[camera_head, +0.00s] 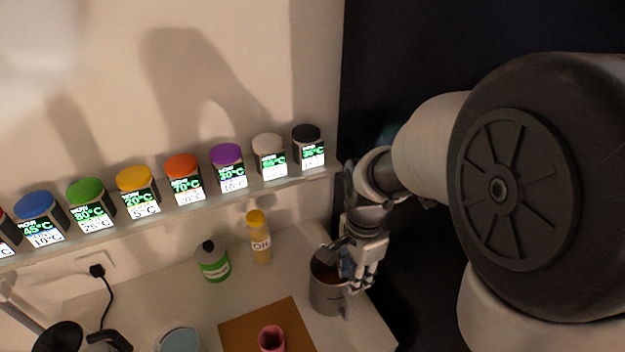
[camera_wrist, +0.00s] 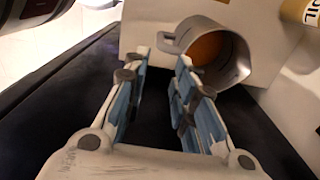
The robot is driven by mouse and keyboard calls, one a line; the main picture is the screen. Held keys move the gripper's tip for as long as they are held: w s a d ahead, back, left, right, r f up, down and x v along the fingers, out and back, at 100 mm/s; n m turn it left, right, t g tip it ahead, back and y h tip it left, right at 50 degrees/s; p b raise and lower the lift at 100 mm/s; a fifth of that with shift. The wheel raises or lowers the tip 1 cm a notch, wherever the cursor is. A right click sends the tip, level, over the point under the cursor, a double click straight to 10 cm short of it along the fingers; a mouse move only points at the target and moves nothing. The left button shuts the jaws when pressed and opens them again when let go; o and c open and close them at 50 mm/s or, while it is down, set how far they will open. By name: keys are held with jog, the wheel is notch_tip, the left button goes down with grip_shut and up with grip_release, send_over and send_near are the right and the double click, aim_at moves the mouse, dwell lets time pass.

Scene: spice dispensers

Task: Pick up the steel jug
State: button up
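The steel jug (camera_head: 327,296) stands upright on the white counter near its right edge, with orange-brown content visible inside. In the wrist view the jug (camera_wrist: 236,66) is ahead and right of centre, with its handle toward the left. My gripper (camera_head: 362,272) appears at the jug's right side in the head view, overlapping its rim. In the wrist view my gripper (camera_wrist: 163,75) is open, its blue-padded fingers apart with nothing between them. The jug lies beyond the right fingertip; whether they touch is not clear.
A brown board (camera_head: 240,330) with a pink cup (camera_head: 271,338) lies left of the jug. An oil bottle (camera_head: 260,240) and a green bottle (camera_head: 213,262) stand behind. A shelf (camera_head: 150,227) of spice dispensers runs above. The counter ends just right of the jug.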

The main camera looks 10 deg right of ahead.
aim_at(349, 310)
notch_tip(349, 310, down, 11)
jog(key=b, duration=0.3)
jog(key=shift+s+f, duration=0.1)
jog(key=shift+f, duration=0.1)
jog(key=shift+w+d+f+b, duration=0.1)
jog(key=shift+f+b, duration=0.5)
jog(key=shift+f, duration=0.95)
jog(key=shift+w+f+b, duration=0.1)
jog(key=shift+f+b, duration=0.5)
jog(key=shift+f, duration=0.95)
jog(key=shift+r, duration=0.1)
jog(key=shift+c, duration=0.6)
grip_shut()
jog(key=shift+w, duration=0.1)
